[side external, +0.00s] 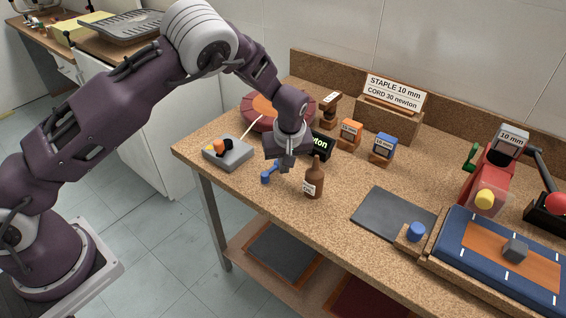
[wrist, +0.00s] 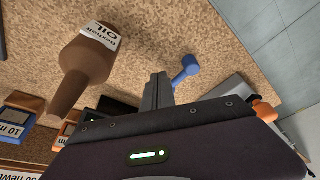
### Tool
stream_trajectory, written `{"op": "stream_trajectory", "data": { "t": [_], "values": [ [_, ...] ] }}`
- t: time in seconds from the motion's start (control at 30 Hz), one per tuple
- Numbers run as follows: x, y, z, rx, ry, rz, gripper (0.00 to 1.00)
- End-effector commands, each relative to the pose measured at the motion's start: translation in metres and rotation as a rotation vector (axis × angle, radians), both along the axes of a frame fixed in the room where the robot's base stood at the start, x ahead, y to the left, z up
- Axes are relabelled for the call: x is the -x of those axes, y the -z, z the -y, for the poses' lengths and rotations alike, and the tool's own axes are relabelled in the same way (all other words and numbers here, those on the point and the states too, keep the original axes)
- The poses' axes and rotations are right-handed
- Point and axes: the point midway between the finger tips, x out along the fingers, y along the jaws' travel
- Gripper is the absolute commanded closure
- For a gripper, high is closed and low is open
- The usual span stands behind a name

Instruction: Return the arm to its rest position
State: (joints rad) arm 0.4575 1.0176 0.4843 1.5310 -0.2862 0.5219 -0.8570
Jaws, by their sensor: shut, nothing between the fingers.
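My gripper (side external: 285,166) hangs over the left part of the cork-topped workbench (side external: 330,225), pointing down. In the wrist view its fingers (wrist: 158,92) are together with nothing between them. A brown bottle (side external: 314,182) with a white label stands to the right of my gripper, apart from it. It also shows in the wrist view (wrist: 84,68), where the label reads OIL. A small blue tool (side external: 268,174) is just left of and below my fingertips, and it shows beyond them in the wrist view (wrist: 186,68). I cannot tell the gap to it.
Behind are a round red-brown pad (side external: 262,112), a partly hidden dark display (side external: 322,145), and orange (side external: 350,132) and blue (side external: 385,146) staple boxes. A dark mat (side external: 394,214) lies right.

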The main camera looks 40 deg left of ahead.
Motion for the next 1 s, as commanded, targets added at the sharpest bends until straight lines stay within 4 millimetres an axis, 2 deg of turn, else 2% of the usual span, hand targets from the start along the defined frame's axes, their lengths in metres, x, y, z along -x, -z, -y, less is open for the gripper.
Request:
{"op": "stream_trajectory", "data": {
  "t": [0.1, 0.3, 0.4, 0.57, 0.67, 0.77, 0.8, 0.87, 0.9, 0.97, 1.0],
  "values": [
    [0.018, -0.007, 0.027, 0.000, 0.006, 0.000, 1.00],
    [0.025, -0.065, 0.038, 0.001, 0.003, 0.003, 1.00],
    [0.029, -0.085, 0.043, 0.001, 0.002, 0.003, 1.00],
    [0.033, -0.103, 0.045, 0.005, 0.002, 0.000, 1.00],
    [0.048, -0.136, 0.036, 0.061, 0.030, -0.008, 1.00],
    [0.087, -0.193, 0.019, 0.157, 0.128, -0.008, 1.00],
    [0.108, -0.217, 0.012, 0.190, 0.186, 0.000, 1.00],
    [0.143, -0.247, 0.003, 0.220, 0.286, 0.025, 1.00],
    [0.168, -0.265, -0.002, 0.225, 0.358, 0.048, 1.00],
    [0.207, -0.285, -0.009, 0.214, 0.468, 0.085, 1.00],
    [0.233, -0.293, -0.013, 0.190, 0.539, 0.110, 1.00]
  ]
}}
